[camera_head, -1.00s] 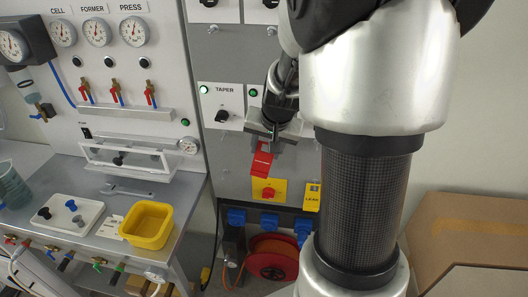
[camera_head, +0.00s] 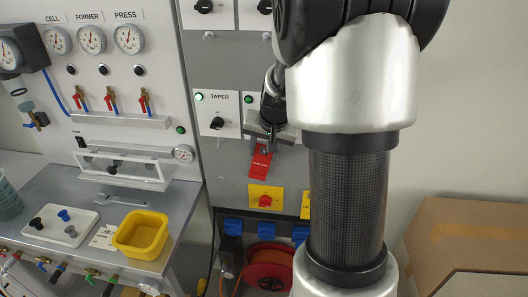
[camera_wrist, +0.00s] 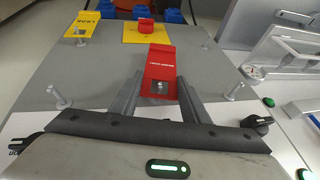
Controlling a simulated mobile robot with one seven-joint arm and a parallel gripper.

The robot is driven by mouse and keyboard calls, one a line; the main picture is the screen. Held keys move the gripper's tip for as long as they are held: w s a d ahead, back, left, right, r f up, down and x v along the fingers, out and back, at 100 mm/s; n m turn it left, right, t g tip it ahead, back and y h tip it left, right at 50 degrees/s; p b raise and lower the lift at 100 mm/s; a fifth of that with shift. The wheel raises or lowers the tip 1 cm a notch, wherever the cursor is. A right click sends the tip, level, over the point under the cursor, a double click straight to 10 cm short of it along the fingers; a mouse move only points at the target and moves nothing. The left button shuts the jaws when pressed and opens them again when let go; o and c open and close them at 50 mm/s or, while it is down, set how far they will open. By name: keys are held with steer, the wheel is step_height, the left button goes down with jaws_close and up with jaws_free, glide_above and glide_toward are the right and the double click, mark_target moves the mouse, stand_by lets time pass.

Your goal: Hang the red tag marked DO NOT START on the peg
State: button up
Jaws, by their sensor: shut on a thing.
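My gripper (camera_head: 266,142) is in front of the grey panel (camera_head: 232,165), below the TAPER controls. Its two fingers, also in the wrist view (camera_wrist: 160,98), are shut on the red tag (camera_head: 261,162). The tag shows small white lettering in the wrist view (camera_wrist: 160,63), with a hole near the fingers. In that view one pale peg (camera_wrist: 235,92) stands right of the gripper and another (camera_wrist: 58,97) left of it. The tag is apart from both. I cannot tell the tag's distance from the panel.
A yellow switch plate with a red knob (camera_head: 265,198) is below the tag. A yellow LEAK tag (camera_wrist: 82,24) hangs beside it. Blue sockets (camera_head: 234,228) are lower down. A bench with a yellow bin (camera_head: 141,234) is at left; cardboard boxes (camera_head: 470,235) are at right.

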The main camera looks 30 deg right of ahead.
stand_by(0.4)
steer(key=o, duration=1.4)
steer(key=shift+c, duration=0.2)
steer(key=shift+r, duration=0.1)
